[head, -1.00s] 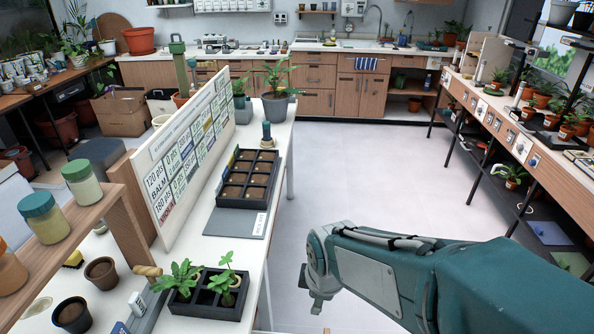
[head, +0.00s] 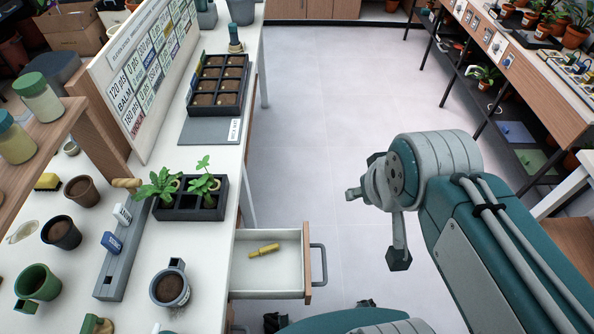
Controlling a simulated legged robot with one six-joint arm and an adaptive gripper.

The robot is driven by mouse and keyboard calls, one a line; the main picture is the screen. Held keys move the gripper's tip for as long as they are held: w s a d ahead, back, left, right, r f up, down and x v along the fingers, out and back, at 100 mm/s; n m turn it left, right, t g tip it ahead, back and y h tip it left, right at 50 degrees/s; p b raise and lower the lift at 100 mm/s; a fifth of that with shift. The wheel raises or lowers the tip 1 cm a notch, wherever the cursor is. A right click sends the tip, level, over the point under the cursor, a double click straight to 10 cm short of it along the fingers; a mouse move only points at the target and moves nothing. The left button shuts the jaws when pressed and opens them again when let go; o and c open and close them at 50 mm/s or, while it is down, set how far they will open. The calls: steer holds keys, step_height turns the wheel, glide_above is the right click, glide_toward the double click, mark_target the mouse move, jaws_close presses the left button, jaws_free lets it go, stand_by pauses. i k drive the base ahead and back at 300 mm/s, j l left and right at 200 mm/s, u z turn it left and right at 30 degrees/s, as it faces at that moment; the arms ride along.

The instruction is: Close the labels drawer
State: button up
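An open drawer (head: 240,278) juts out to the right from under the white bench, in the lower middle of the head view. It has a white inside, a wooden front (head: 307,262) and a dark grey handle (head: 319,264). No label can be read on it. A yellow-handled tool (head: 264,250) lies in it. My gripper (head: 376,226) is above and right of the drawer, apart from the handle. Its two fingers show spread apart, with nothing between them.
The white bench (head: 205,285) holds seedling trays (head: 190,212), pots, a mug (head: 170,288) and a label board (head: 150,60). The pale floor (head: 320,130) right of the bench is clear. A wooden shelving bench (head: 520,75) stands at the right.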

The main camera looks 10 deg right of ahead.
mark_target(285, 273)
steer(key=l+u, duration=0.6)
steer(key=u, duration=0.2)
steer(key=k+l+u, duration=0.1)
steer(key=l+u, duration=0.15)
steer(key=u, duration=0.15)
steer(key=j+z, duration=0.2)
steer(key=z, duration=0.2)
steer(key=k+j+z, duration=0.1)
steer(key=z, duration=0.3)
